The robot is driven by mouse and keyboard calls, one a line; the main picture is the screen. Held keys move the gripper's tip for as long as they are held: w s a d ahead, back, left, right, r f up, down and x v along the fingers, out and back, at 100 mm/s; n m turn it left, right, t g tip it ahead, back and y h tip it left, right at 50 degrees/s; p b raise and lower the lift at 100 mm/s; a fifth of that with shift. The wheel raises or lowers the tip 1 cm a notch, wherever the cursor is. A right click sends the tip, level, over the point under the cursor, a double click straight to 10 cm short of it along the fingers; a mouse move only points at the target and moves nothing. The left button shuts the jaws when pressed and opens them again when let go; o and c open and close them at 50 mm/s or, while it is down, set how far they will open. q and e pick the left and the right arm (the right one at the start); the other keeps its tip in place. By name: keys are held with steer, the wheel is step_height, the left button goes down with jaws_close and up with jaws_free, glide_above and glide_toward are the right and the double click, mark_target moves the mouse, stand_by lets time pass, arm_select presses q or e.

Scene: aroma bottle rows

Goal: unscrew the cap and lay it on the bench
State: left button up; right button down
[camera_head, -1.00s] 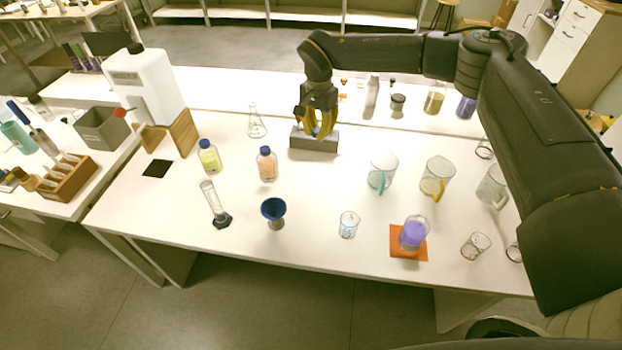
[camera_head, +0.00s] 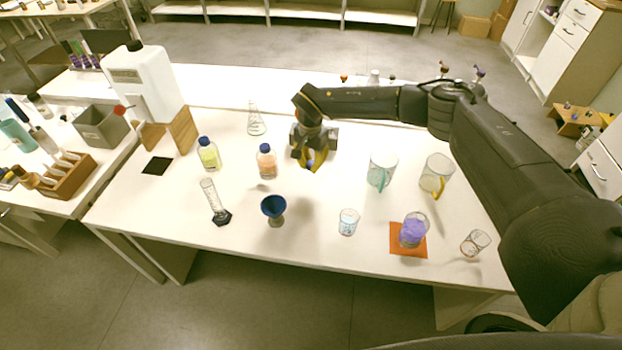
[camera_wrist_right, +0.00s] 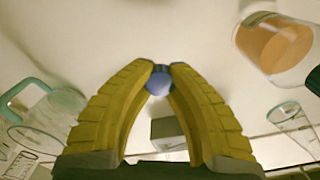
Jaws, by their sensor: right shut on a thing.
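My right gripper (camera_head: 309,166) has yellow fingers pointing down above the bench (camera_head: 330,200), just in front of the grey block (camera_head: 330,137). It is shut on a small round blue cap (camera_wrist_right: 159,81), which sits between the fingertips in the right wrist view. The cap also shows low between the fingers in the head view (camera_head: 310,163). I cannot tell whether it touches the bench. A bottle of orange liquid (camera_head: 267,165) stands to the left, apart from the gripper. A yellow bottle (camera_head: 209,157) with a blue cap stands further left. My left gripper is out of view.
A conical flask (camera_head: 255,121) stands behind the orange bottle. A blue funnel (camera_head: 273,207) and a small beaker (camera_head: 348,222) are in front. Jugs with teal (camera_head: 382,168) and yellow (camera_head: 436,174) handles stand to the right. The bench between is clear.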

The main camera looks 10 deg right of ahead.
mark_target(311, 182)
steer(key=shift+f, duration=3.75)
steer(key=shift+f, duration=0.15)
steer(key=c, duration=1.4)
jaws_free()
